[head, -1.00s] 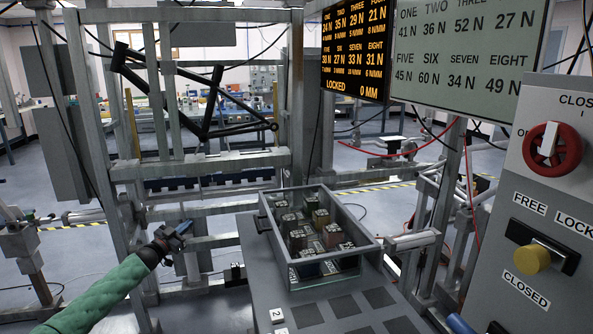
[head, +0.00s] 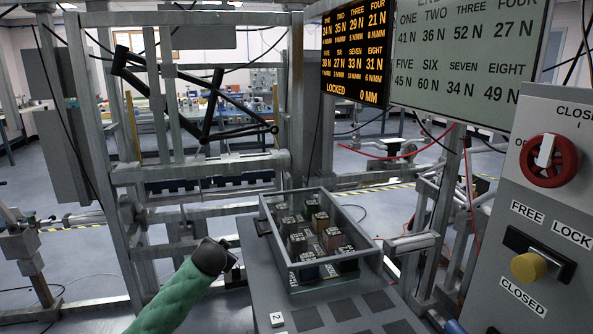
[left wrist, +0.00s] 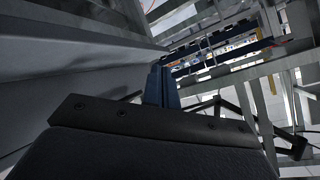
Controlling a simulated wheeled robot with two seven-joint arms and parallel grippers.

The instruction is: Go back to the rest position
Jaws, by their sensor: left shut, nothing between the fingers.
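My left arm, in a green sleeve, comes in from the bottom left of the head view. A large grey surface (left wrist: 70,60) fills the left of that view, close to the fingers. My right gripper is not in view.
A clear-walled box (head: 318,240) with several small weights stands on the grey bench (head: 300,318). A black bike frame (head: 205,100) hangs in the metal rig. At right is a control panel (head: 560,120) with a red rotary switch (head: 549,160) and yellow knob (head: 529,266). Displays hang above.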

